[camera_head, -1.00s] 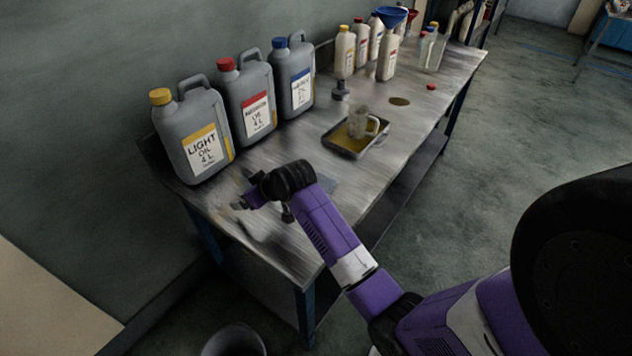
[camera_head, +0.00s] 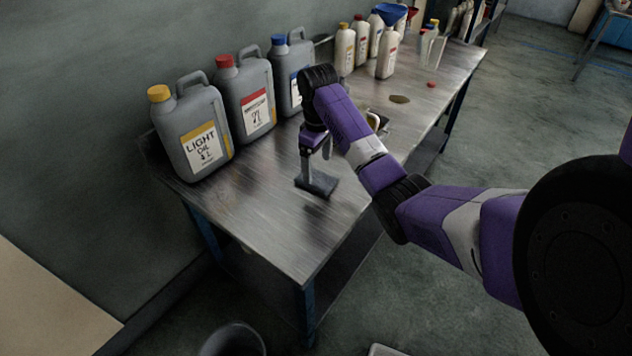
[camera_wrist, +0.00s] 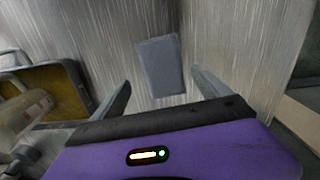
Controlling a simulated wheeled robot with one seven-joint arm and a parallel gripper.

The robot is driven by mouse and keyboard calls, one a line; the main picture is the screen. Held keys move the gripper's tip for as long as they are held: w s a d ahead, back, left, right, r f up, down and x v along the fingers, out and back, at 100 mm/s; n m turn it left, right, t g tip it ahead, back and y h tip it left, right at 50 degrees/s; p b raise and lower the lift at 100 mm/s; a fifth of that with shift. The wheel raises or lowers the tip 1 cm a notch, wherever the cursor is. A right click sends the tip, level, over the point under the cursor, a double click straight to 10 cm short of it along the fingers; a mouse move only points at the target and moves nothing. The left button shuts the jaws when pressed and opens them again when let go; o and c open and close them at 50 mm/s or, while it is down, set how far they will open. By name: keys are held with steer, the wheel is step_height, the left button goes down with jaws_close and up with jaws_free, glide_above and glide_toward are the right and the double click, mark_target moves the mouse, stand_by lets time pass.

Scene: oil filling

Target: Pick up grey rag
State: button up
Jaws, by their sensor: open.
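The grey rag (camera_head: 319,184) is a flat, folded rectangle lying on the metal table (camera_head: 265,220). In the wrist view the rag (camera_wrist: 160,62) lies ahead of and between the fingers. My gripper (camera_head: 313,166) is pointing down above the rag, with its fingers apart. In the wrist view my gripper (camera_wrist: 161,84) shows one finger on each side and nothing between the tips. I cannot tell exactly how high the fingertips are above the rag.
Large grey oil canisters, such as the yellow-capped one (camera_head: 190,135), stand along the wall behind my gripper. A tray (camera_wrist: 70,88) with oil and a mug (camera_wrist: 25,105) is close by, mostly hidden by my arm in the head view. The table's front left is clear.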

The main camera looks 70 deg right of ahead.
mark_target(316, 177)
steer(key=shift+w+a+f, duration=0.1)
steer(key=shift+a+f, duration=0.05)
steer(key=shift+f, duration=0.95)
steer(key=shift+a+f, duration=0.1)
steer(key=shift+f, duration=1)
steer(key=c, duration=1.4)
steer(key=shift+r, duration=0.15)
steer(key=shift+c, duration=0.2)
steer(key=shift+r, duration=0.6)
step_height(316, 177, up, 19)
steer(key=p, duration=1)
steer(key=shift+f+p, duration=0.2)
steer(key=shift+p, duration=0.15)
